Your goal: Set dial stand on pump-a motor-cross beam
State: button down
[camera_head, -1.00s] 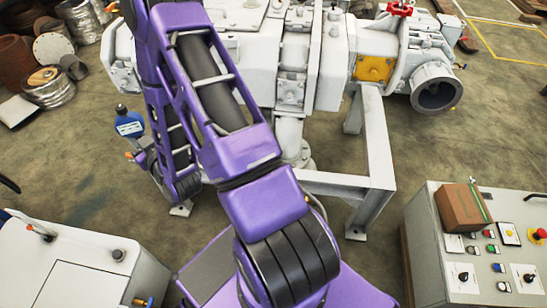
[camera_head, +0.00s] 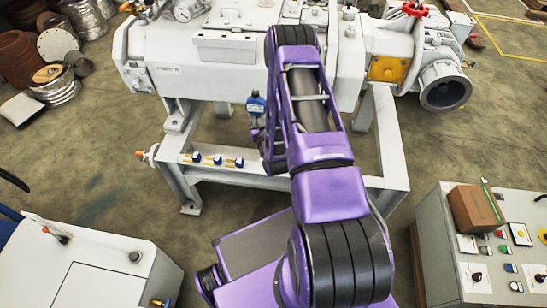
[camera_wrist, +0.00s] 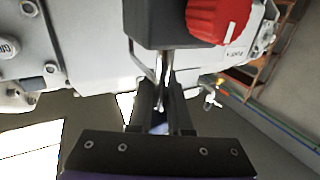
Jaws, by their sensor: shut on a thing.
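The dial stand shows in the head view as a small upright blue and dark piece (camera_head: 256,103) just left of my forearm. In the wrist view I see its dark block (camera_wrist: 165,22) with a red knob, and a thin metal rod below the block. My gripper (camera_wrist: 162,98) is shut on the rod. The stand is held in the air in front of the white pump (camera_head: 225,50); the gap to it is unclear. The pump's white support frame has a front beam (camera_head: 270,177) below the stand. My arm hides part of the frame; I cannot tell which beam is the motor-cross beam.
Several small blue and brass fittings (camera_head: 218,160) sit on the front beam's left part. A control box (camera_head: 485,245) with a brown block (camera_head: 475,208) stands at right. A white cabinet (camera_head: 90,265) is at lower left. Floor is clear left of the frame.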

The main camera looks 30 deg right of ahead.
jog(key=d+f, duration=0.2)
jog(key=f, duration=0.6)
jog(key=d+f+b, duration=0.1)
jog(key=d+f, duration=0.2)
jog(key=f, duration=0.5)
jog(key=shift+f, duration=0.4)
jog(key=shift+d+f+b, duration=0.1)
jog(key=shift+b, duration=0.2)
jog(key=shift+f, duration=0.1)
jog(key=c, duration=0.8)
grip_release()
jog(key=shift+c, duration=0.2)
